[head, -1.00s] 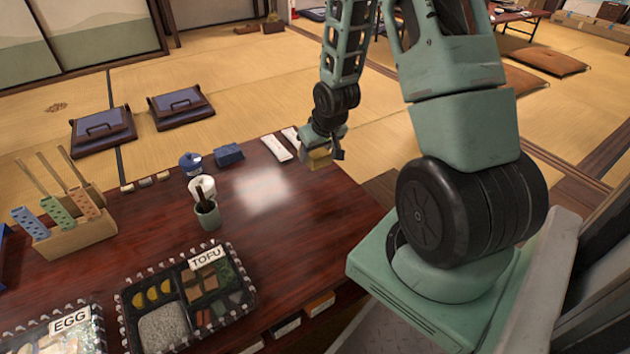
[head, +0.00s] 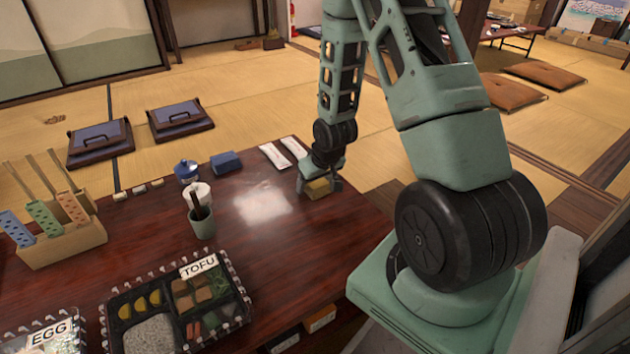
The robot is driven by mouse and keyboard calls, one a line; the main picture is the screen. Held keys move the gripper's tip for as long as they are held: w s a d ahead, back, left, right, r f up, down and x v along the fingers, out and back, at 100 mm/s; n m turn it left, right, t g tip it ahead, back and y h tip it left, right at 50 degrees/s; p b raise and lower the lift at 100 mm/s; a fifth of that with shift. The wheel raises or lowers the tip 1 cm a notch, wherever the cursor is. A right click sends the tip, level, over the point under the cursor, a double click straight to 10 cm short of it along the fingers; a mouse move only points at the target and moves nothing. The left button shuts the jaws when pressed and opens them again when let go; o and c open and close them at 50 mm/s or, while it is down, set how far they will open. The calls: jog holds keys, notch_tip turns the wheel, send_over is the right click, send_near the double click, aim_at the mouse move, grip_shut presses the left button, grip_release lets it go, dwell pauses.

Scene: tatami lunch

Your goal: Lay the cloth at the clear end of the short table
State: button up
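The short table (head: 285,240) is dark, glossy wood. A small folded yellow cloth (head: 319,190) is low over its right part in the head view, between the fingers of my gripper (head: 320,185). My gripper points down and looks shut on the cloth, with one finger at each side. The cloth is at or just above the tabletop; I cannot tell if it touches. The wood around it is bare.
Two white packets (head: 283,153), a blue box (head: 226,162), a blue-lidded jar (head: 186,170) and a grey-green cup (head: 202,222) stand left of my gripper. A tofu bento (head: 240,305), an egg bento (head: 55,330) and a wooden holder (head: 65,246) lie further left. The table's right end is clear.

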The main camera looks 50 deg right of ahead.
jog(key=p+v, duration=0.6)
jog(key=v, duration=0.6)
jog(key=s+a+r+n+g+y, duration=0.15)
jog(key=a+r, duration=0.25)
jog(key=a, duration=0.6)
jog(key=a+r+n, duration=0.3)
jog(key=a+r, duration=0.1)
jog(key=a, duration=0.6)
jog(key=s+a+r+n+g, duration=0.1)
jog(key=s+a+r+n, duration=0.2)
jog(key=s+a, duration=0.4)
jog(key=s+a+r+n+g, duration=0.2)
jog(key=s+a+r+n, duration=0.1)
jog(key=s+a, duration=0.4)
jog(key=shift+s+a+r, duration=0.25)
jog(key=shift+s+r, duration=0.35)
jog(key=shift+s, duration=0.25)
